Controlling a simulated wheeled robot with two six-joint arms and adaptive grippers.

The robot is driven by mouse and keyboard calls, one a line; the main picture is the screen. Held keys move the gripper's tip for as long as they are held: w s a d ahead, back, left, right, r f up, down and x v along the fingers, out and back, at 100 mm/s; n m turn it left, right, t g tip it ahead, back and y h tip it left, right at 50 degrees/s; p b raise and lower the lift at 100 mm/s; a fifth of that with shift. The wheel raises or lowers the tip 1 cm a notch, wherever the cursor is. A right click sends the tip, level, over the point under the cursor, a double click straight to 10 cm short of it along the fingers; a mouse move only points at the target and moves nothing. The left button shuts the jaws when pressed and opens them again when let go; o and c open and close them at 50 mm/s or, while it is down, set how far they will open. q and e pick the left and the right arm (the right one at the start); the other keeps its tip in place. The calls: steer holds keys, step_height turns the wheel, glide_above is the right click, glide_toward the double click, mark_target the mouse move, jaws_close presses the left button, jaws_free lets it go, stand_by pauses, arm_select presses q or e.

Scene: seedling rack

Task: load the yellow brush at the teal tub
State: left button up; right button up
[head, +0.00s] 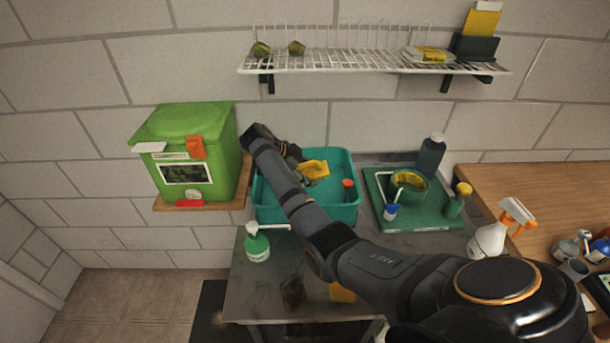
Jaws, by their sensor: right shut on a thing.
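The teal tub (278,212) stands on the metal counter against the wall. My right arm reaches across from the lower right. Its gripper (299,163) is over the tub and shut on the yellow brush (315,169). The brush shows as a small yellow shape at the fingers; its lower part and whether it touches anything in the tub cannot be told. A small red-topped item (348,184) is at the tub's right side. My left gripper is not in view.
A green lidded bin (190,150) sits on a wooden shelf at left. A green tray (376,195) with a bowl and bottles is right of the tub. A wire rack (350,63) hangs above.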

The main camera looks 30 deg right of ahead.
steer(key=shift+r+p, duration=3.35)
steer(key=shift+r, duration=1.5)
step_height(320, 180, up, 4)
steer(key=p, duration=0.3)
steer(key=shift+r, duration=0.1)
